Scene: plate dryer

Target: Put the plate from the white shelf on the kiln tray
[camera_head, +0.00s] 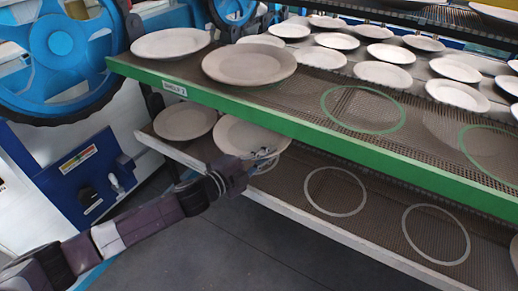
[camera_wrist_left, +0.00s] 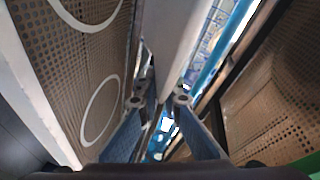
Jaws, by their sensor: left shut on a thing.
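My left gripper (camera_head: 255,163) is shut on the rim of a pale plate (camera_head: 245,133) at the white-edged lower shelf (camera_head: 222,170). The plate appears slightly tilted, its far edge partly hidden under the green-edged upper tray (camera_head: 300,128). In the left wrist view, the gripper's fingers (camera_wrist_left: 158,100) close on the plate (camera_wrist_left: 178,35), seen nearly edge-on as a pale band. The upper tray carries many plates and has empty green rings (camera_head: 362,133) towards its front. My right gripper is not in view.
Another plate (camera_head: 186,121) lies on the lower shelf, left of the held one. A large plate (camera_head: 249,64) rests on the upper tray just above. Empty white rings (camera_head: 336,214) mark the lower shelf to the right. A blue wheel (camera_head: 68,45) stands at left.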

